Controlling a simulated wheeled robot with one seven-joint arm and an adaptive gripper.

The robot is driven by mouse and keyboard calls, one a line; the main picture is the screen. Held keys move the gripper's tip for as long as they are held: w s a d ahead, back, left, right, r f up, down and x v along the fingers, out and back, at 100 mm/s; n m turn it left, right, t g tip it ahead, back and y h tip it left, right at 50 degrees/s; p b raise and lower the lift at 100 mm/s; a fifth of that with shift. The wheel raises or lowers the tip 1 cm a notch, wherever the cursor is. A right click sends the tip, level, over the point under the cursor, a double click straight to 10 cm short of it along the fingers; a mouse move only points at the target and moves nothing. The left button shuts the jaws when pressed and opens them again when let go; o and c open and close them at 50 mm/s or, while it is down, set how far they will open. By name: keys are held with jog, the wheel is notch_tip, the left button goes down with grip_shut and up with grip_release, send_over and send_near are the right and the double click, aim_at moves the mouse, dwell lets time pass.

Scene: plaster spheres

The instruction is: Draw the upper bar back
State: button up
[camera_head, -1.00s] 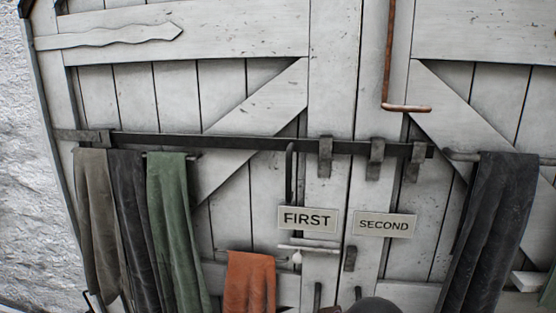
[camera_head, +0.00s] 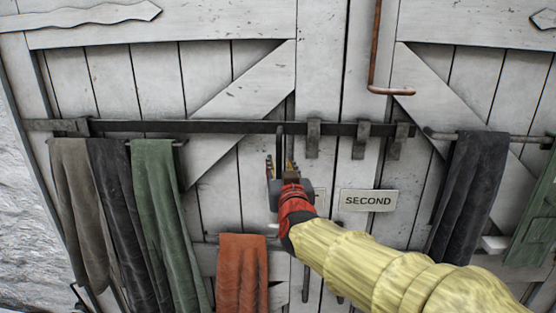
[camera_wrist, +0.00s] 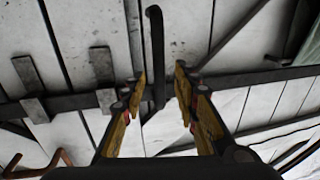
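The upper bar (camera_head: 200,127) is a long dark bar lying across the white plank doors, through brackets near the middle seam. A dark upright handle (camera_head: 281,136) is on it, and this handle also shows in the wrist view (camera_wrist: 157,50). My gripper (camera_head: 280,160) is just below the bar, in front of the handle's lower part. In the wrist view my gripper (camera_wrist: 159,76) is open, with the handle showing between its two fingertips, apart from both. I cannot tell how deep the handle sits between them. My gripper and arm hide the FIRST sign.
A SECOND sign (camera_head: 368,200) is right of my gripper. A copper-coloured rod (camera_head: 375,50) with a bent end is above right. Grey, black and green cloths (camera_head: 158,200) hang at left, an orange cloth (camera_head: 242,270) below, and a dark cloth (camera_head: 468,190) at right.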

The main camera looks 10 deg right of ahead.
aim_at(279, 160)
jog(key=shift+w+d, duration=0.15)
jog(key=shift+w, duration=1.05)
jog(key=shift+w+d, duration=0.15)
jog(key=shift+w, duration=1)
jog(key=c, duration=0.3)
jog(key=c, duration=0.4)
grip_shut()
